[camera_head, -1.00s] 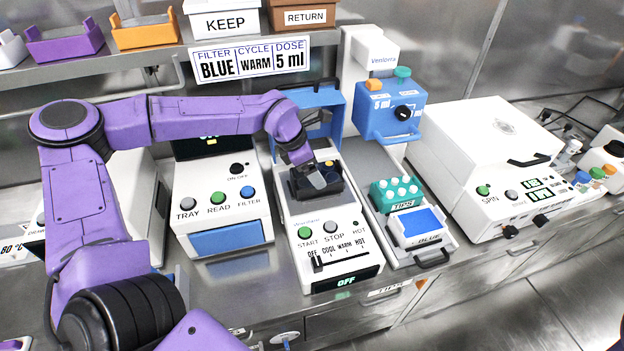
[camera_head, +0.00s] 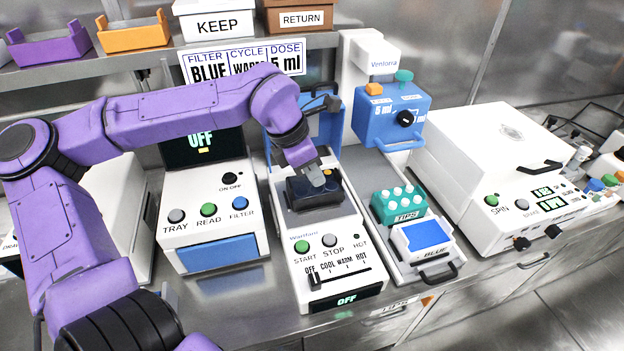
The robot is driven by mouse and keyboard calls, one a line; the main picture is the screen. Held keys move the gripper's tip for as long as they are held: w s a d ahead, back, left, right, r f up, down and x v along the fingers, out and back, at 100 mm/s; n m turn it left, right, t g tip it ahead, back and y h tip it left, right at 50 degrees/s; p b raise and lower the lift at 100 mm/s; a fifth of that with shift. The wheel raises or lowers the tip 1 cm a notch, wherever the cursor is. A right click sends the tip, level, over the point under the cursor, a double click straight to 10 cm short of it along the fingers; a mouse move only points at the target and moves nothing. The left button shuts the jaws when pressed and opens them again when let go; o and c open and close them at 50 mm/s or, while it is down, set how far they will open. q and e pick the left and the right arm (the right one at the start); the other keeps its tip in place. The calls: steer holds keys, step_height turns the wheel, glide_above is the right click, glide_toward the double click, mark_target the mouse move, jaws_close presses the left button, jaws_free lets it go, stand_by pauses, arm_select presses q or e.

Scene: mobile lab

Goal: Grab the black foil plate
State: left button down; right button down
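The black foil plate (camera_head: 330,191) is a dark, block-like piece in the bay of the white heater unit (camera_head: 312,260) with START and STOP buttons. The unit's blue lid (camera_head: 330,126) stands open behind it, and its display reads OFF. My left gripper (camera_head: 316,180) comes down from above onto the plate, its grey fingers at the plate's upper side. The fingers overlap each other and the dark plate, so I cannot tell whether they are closed on it. My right gripper is out of view.
A white reader (camera_head: 215,222) with a blue drawer stands to the left. To the right are a teal tip rack (camera_head: 401,206), a blue-topped box (camera_head: 426,237), a blue dispenser (camera_head: 392,112) and a white centrifuge (camera_head: 485,165). A shelf with boxes runs above.

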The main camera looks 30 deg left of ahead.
arm_select(q)
steer(key=s+d+r, duration=0.3)
steer(key=s+d, duration=0.1)
steer(key=shift+s+b, duration=0.15)
steer(key=shift+b, duration=0.3)
steer(key=c, duration=0.5)
jaws_free()
steer(key=shift+d, duration=0.2)
steer(key=shift+o, duration=0.6)
steer(key=shift+a, duration=0.1)
steer(key=shift+r, duration=0.1)
